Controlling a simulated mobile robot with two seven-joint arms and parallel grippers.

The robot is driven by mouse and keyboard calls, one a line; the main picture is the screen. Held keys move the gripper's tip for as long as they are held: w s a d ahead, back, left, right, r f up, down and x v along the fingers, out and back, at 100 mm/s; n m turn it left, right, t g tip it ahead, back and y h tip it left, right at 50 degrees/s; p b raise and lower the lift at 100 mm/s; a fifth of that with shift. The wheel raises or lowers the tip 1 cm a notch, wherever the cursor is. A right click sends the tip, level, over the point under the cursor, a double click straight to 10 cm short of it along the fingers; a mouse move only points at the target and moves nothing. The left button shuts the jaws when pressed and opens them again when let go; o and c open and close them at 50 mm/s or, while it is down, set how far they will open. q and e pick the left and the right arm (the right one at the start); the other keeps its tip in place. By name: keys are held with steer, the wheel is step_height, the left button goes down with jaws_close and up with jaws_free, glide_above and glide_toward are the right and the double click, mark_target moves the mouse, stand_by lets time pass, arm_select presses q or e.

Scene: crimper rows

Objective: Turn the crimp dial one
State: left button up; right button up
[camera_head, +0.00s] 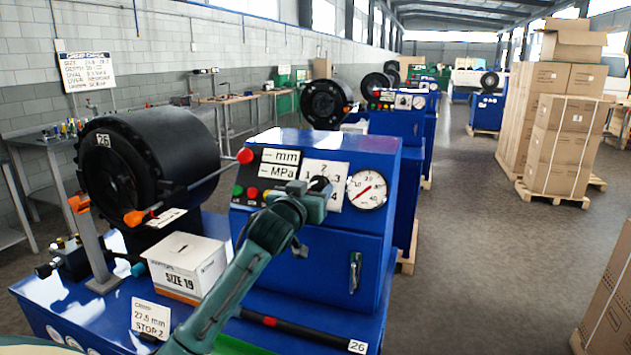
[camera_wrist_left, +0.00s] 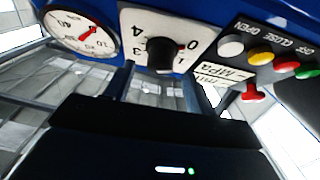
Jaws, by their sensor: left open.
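The crimp dial (camera_head: 319,183) is a black knob on a white plate (camera_head: 334,171) with numbers, on the front of the blue control box. I cannot tell exactly where the knob points. My left gripper (camera_head: 316,196) is open at the front of the dial and hides its lower part in the head view. I cannot tell whether the fingers touch the knob. My right gripper is not in view.
A pressure gauge (camera_head: 367,190) sits right of the dial. A white SIZE 19 box (camera_head: 184,263) and a stop card (camera_head: 151,317) are on the blue base. The black crimper head (camera_head: 150,160) stands behind.

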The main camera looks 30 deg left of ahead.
mark_target(315, 185)
arm_select(q)
steer(key=shift+x, duration=1.5)
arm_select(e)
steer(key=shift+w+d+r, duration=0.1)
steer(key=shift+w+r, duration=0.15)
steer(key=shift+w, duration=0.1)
arm_select(q)
steer(key=shift+c, duration=0.6)
steer(key=c, duration=0.9)
steer(key=shift+m, duration=0.3)
